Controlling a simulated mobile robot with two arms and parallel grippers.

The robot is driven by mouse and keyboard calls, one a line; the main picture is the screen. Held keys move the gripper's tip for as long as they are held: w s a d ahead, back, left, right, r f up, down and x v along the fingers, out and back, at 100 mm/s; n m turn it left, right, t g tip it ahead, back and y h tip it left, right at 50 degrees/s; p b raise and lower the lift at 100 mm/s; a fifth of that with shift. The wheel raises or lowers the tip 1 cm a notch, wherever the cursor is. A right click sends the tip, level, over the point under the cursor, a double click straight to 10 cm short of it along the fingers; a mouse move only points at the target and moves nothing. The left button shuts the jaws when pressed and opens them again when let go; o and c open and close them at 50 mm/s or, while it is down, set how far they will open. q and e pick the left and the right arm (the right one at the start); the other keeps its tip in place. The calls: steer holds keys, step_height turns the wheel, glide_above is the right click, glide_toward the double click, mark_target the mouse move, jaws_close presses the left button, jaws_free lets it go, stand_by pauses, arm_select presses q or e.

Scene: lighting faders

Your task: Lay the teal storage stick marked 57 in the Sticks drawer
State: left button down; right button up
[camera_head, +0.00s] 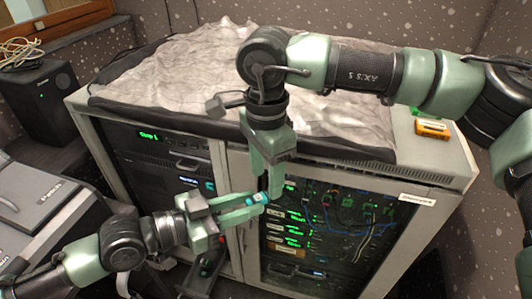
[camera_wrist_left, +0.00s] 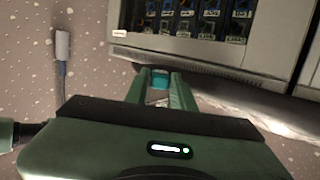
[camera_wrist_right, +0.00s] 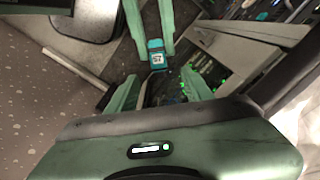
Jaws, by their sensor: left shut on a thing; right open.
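The teal storage stick (camera_head: 263,197) is held in the fingertips of my left gripper (camera_head: 256,201), in front of the rack cabinet. It also shows between the left fingers in the left wrist view (camera_wrist_left: 160,79). In the right wrist view the stick (camera_wrist_right: 156,52) has a pale label with dark marks too small to read surely. My right gripper (camera_head: 268,182) hangs from above, open, its fingers to either side of the stick's end; I cannot tell if they touch it. I cannot make out a drawer marked Sticks.
The grey rack cabinet (camera_head: 457,158) has equipment with green lights and cables behind its front. A crumpled grey cloth (camera_head: 180,65) covers much of its top. An orange device (camera_head: 432,129) lies at the top right. A black speaker (camera_head: 42,103) and a grey console (camera_head: 40,190) stand at left.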

mark_target(266, 193)
steer(key=shift+f, duration=1.95)
jaws_close()
arm_select(q)
steer(key=c, duration=1.1)
jaws_free()
